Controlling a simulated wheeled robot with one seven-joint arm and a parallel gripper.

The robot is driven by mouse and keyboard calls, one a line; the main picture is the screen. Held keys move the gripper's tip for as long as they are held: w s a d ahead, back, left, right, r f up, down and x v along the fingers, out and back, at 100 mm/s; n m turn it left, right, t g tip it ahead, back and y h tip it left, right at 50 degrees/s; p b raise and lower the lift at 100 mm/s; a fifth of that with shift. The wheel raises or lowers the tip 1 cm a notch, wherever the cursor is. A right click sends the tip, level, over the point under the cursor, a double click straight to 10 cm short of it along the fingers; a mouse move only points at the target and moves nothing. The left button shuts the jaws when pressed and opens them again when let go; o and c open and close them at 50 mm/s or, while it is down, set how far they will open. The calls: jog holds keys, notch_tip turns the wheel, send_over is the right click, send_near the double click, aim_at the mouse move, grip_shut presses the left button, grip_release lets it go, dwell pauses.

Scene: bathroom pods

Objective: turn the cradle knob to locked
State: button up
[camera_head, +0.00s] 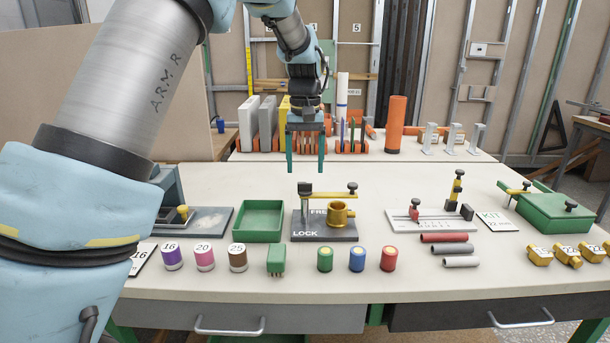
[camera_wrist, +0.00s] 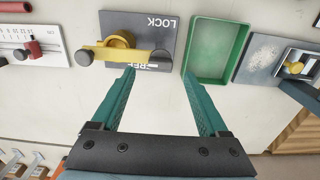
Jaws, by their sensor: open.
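The cradle is a dark grey plate (camera_head: 300,228) with a yellow ring-shaped cup (camera_head: 340,213); the plate also shows in the wrist view (camera_wrist: 120,22). White LOCK lettering is at its front left, and FREE lettering is partly hidden behind the fittings. A bar (camera_head: 330,191) runs across above the plate from a dark post at left to a small knob (camera_head: 352,187) at right. In the wrist view the yellow bar (camera_wrist: 125,56) lies beside FREE, away from LOCK. My gripper (camera_head: 306,171) is open and empty, behind and above the cradle; its teal fingers (camera_wrist: 158,71) point toward it.
A green tray (camera_head: 260,220) stands left of the cradle. A sliding gauge (camera_head: 432,222) is at right. A green block (camera_head: 276,260) and several coloured cylinders (camera_head: 357,259) line the front. Orange racks (camera_head: 300,142) stand behind. The tabletop behind the cradle is clear.

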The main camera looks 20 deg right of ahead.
aim_at(305, 183)
jog(key=shift+f+p, duration=0.3)
jog(key=shift+f, duration=1.85)
grip_shut()
